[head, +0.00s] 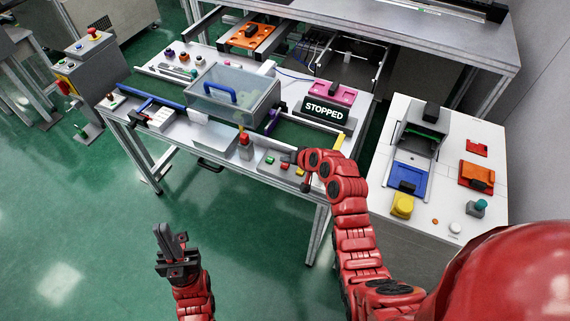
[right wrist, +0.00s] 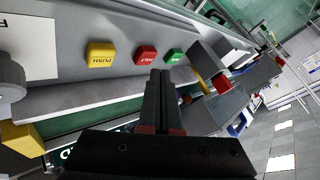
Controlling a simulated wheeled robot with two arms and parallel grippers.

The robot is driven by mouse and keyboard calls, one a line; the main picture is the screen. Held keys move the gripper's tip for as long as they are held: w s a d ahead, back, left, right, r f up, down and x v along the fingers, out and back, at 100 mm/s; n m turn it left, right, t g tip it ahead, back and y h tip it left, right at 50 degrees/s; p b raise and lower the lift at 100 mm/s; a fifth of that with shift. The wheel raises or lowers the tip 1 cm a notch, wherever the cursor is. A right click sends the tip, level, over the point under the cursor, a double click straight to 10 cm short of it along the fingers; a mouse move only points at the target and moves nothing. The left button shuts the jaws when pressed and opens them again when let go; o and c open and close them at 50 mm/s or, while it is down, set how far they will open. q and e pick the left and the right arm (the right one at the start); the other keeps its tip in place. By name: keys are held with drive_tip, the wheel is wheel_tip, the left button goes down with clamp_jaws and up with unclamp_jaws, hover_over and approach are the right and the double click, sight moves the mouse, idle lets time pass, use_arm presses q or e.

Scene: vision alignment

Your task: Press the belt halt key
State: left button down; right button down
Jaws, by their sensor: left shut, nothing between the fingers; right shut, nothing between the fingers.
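The red halt key (right wrist: 146,54) sits on a grey panel between a yellow PUSH key (right wrist: 100,55) and a green key (right wrist: 174,55). In the head view, the halt key (head: 285,165) is on the front edge of the belt table. My right gripper (right wrist: 162,73) is shut and empty. Its fingertips appear just below the gap between the halt and green keys; I cannot tell whether they touch the panel. In the head view my right arm partly covers that gripper. My left gripper (head: 170,234) is shut and empty over the floor, away from the table.
A display (head: 324,112) on the table reads STOPPED. A white side table (head: 452,150) with coloured blocks is at the right.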

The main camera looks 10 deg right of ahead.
sight(287, 167)
drive_tip(key=shift+r+p, duration=1.05)
drive_tip(key=shift+r, duration=1.4)
